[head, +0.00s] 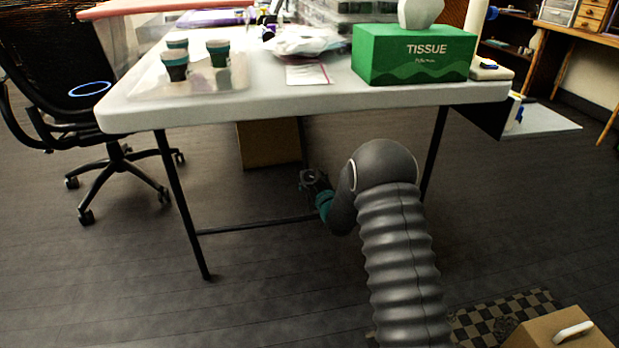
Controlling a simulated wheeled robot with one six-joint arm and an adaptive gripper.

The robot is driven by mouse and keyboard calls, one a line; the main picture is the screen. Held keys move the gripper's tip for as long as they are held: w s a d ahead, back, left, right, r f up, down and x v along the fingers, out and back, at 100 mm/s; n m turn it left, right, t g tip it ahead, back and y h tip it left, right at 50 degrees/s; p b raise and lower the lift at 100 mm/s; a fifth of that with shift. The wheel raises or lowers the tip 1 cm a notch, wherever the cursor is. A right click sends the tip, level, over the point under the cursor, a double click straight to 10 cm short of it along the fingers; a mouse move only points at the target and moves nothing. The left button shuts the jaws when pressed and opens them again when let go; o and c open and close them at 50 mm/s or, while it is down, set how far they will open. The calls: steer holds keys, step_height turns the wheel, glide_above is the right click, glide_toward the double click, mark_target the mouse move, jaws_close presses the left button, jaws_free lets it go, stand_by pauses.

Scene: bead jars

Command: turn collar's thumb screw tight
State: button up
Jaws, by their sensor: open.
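I cannot make out a collar or its thumb screw for certain in the head view. A white upright post (476,28) stands at the table's right end, behind the tissue box, with a small block (491,69) with blue and yellow parts at its foot. Too little of them shows to tell what they are. My gripper (307,178) is small and dark, at the end of my grey ribbed arm. It is open, appears empty, and shows below the level of the white tabletop, well left of the post.
The white table (300,101) carries a green tissue box (412,54), a clear tray (150,92) with dark-and-teal jars (175,66), and a paper (308,74). An office chair (60,95) stands left. A cardboard box (553,330) is front right. Floor at front left is clear.

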steer(key=shift+w+a, duration=0.2)
steer(key=shift+w, duration=0.25)
steer(key=c, duration=1.2)
steer(key=shift+o, duration=0.2)
